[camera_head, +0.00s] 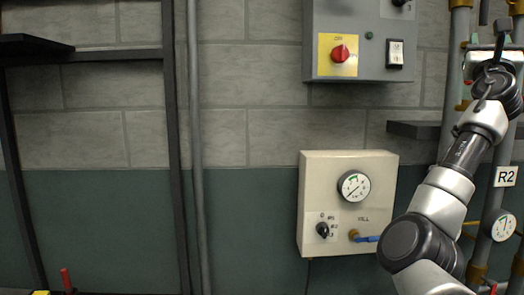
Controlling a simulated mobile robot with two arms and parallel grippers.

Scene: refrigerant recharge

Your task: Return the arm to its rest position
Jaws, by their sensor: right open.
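My right arm (440,205) rises from the lower right and reaches up along the right edge of the view. My right gripper (494,28) is at the top right corner, in front of vertical pipes. Its jaws are open, and I see nothing clearly held. Pipes and fittings crowd behind it, so I cannot tell if it touches any of them. My left gripper is out of view.
A cream fill box (311,212) with a gauge (354,186), dark knob (322,229) and blue-handled valve (366,239) is on the wall beside my arm. A grey panel (340,15) with a red switch (340,53) hangs above. A dark shelf (413,129) and R2 label (505,176) flank my forearm.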

